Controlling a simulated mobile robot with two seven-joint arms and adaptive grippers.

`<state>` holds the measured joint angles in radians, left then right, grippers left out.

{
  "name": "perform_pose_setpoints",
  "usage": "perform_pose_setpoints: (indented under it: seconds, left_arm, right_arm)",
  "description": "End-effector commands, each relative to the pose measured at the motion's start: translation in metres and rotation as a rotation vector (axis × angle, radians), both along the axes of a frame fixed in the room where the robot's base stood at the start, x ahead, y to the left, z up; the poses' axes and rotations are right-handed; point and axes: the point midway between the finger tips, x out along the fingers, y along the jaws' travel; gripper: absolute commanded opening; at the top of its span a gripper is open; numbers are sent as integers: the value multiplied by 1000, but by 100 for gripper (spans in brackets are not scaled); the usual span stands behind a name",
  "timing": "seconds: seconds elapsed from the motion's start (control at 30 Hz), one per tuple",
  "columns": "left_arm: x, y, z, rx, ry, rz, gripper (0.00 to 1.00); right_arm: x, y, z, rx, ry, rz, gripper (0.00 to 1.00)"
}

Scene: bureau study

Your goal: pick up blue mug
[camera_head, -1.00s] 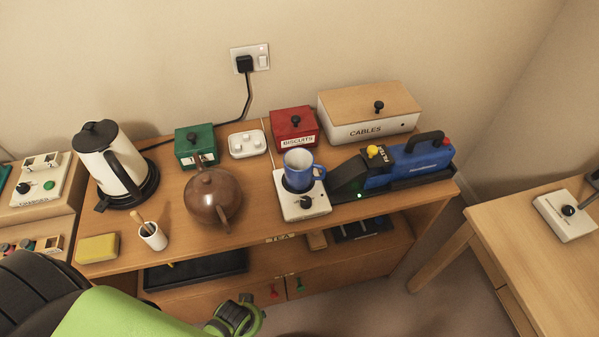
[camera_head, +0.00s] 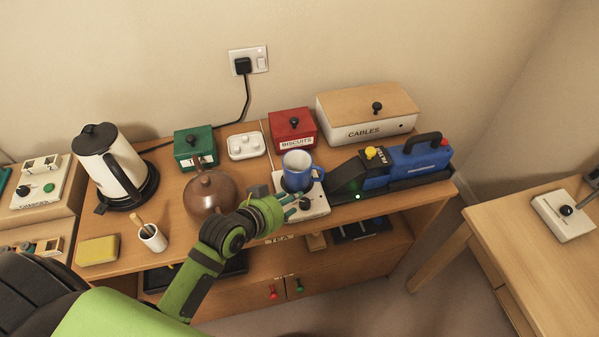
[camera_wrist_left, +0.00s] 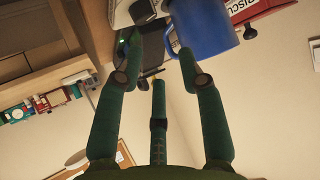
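The blue mug (camera_head: 297,170) stands upright on a small white appliance (camera_head: 313,207) on the wooden shelf unit, its handle to the right. My left gripper (camera_head: 290,200) is at the front left of the mug, over the appliance's front part. In the left wrist view the mug (camera_wrist_left: 203,27) is at the top, just beyond the fingertips. The green fingers of the left gripper (camera_wrist_left: 155,65) are spread apart with nothing between them. I cannot tell whether a fingertip touches the mug. My right gripper is not in view.
A brown teapot (camera_head: 208,192) stands just left of my gripper. A red biscuits box (camera_head: 292,127) is behind the mug, and a blue device (camera_head: 420,160) on a black base is to its right. A white kettle (camera_head: 107,160) stands at the far left.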

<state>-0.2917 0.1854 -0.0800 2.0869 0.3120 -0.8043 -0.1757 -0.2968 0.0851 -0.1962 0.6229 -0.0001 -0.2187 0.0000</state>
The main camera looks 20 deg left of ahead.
Motion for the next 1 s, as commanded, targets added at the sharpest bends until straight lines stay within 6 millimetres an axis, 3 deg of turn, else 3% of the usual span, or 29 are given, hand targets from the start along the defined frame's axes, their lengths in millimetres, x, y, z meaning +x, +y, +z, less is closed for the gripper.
perform_pose_setpoints:
  seconds: [0.1,0.3,0.8,1.0]
  left_arm:
    - [27,5,17,-27,-110,8,39]
    - [50,9,30,-50,-194,20,39]
    - [97,-9,9,-51,-192,20,39]
    - [106,-12,3,-49,-191,19,39]
  right_arm:
    - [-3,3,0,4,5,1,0]
    - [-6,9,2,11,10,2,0]
    - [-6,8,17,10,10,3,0]
    - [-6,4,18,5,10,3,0]
